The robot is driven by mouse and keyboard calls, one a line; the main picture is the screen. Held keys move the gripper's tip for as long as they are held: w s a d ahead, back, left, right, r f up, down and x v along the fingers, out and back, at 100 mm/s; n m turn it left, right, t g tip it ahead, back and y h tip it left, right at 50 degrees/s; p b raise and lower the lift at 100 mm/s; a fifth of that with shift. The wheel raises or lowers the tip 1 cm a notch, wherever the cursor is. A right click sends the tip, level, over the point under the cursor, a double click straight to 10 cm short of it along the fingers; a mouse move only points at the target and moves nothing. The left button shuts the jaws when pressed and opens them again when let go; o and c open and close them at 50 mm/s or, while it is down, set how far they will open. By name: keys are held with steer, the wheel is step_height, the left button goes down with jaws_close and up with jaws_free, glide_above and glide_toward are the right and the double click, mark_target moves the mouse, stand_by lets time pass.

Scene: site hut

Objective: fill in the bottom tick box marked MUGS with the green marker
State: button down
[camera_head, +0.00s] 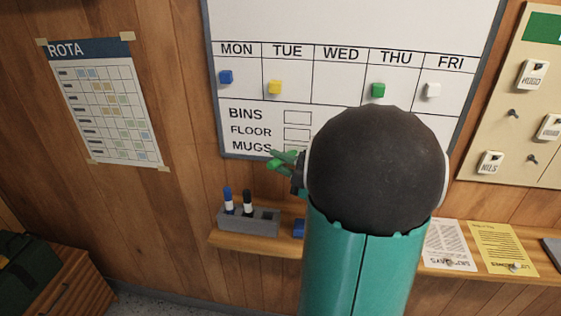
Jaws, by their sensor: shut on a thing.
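The whiteboard (340,22) hangs on the wooden wall, with labels BINS, FLOOR and MUGS (251,147) at its lower left. The tick boxes beside BINS (298,117) and FLOOR (297,133) show as empty outlines. The box beside MUGS is mostly hidden by my gripper and arm. My gripper (290,163) is near the board's lower edge, just right of the MUGS label, shut on the green marker (275,163). Only green parts of the marker show, and its tip is hard to make out. I cannot tell whether it touches the board.
A shelf (255,247) below holds a grey pen holder (247,221) with a blue marker (228,201) and a black marker (247,203), a blue block (299,228) and papers (503,249). My arm hides the board's lower middle.

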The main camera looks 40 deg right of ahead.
steer(key=shift+w+a, duration=0.25)
steer(key=shift+w, duration=0.15)
steer(key=shift+w+a, duration=0.35)
stand_by(1.2)
steer(key=shift+d, duration=0.1)
steer(key=shift+s+d, duration=0.25)
steer(key=shift+s, duration=0.1)
steer(key=shift+s+d, duration=0.1)
steer(key=shift+s+d, duration=0.25)
stand_by(0.3)
